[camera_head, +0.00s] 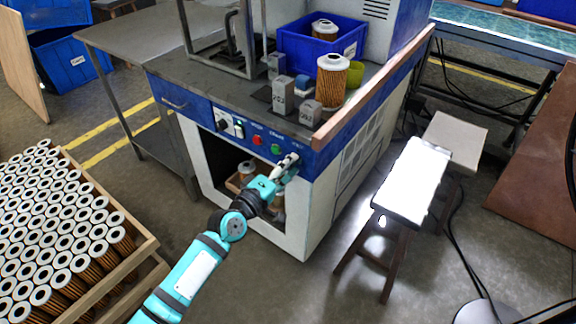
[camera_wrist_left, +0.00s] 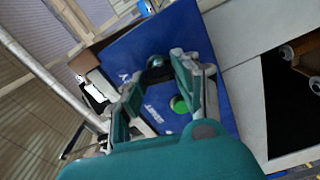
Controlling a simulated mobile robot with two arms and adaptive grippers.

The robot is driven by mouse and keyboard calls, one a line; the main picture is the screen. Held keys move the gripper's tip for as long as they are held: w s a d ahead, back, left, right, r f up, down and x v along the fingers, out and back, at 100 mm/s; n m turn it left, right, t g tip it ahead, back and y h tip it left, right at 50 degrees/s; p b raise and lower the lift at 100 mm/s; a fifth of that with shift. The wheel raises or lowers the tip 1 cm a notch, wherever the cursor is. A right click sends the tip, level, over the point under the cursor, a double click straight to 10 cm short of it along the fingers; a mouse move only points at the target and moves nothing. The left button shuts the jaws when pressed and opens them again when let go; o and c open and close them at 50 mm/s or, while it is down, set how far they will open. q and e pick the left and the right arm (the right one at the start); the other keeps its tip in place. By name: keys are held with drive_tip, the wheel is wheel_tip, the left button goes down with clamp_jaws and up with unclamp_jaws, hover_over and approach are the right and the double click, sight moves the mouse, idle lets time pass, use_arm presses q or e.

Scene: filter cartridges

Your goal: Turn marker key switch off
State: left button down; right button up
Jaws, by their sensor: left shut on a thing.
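The key switch (camera_wrist_left: 158,66) is a dark round knob on the blue control panel (camera_wrist_left: 125,52) in the left wrist view. In the head view the same panel (camera_head: 188,106) runs along the machine's front, and my gripper hides the switch at its right part. My left gripper (camera_head: 287,166) reaches the panel from the front and is shut on the key switch. Its two fingers (camera_wrist_left: 160,80) stand on either side of the knob in the wrist view. The fingers partly cover it, so its turned position cannot be read. My right gripper is in neither view.
A green button (camera_head: 276,149) and a red button (camera_head: 257,140) sit left of my gripper. A filter cartridge (camera_head: 332,82) and a blue bin (camera_head: 307,50) stand on the machine top. A wooden crate (camera_head: 143,254) of many cartridges is at left. A stool (camera_head: 411,182) stands right.

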use_arm(q)
drive_tip(key=shift+f+n, duration=0.1)
drive_tip(key=shift+n, duration=1.1)
drive_tip(key=c, duration=1)
unclamp_jaws()
drive_tip(key=shift+o, duration=0.2)
drive_tip(key=v, duration=1.2)
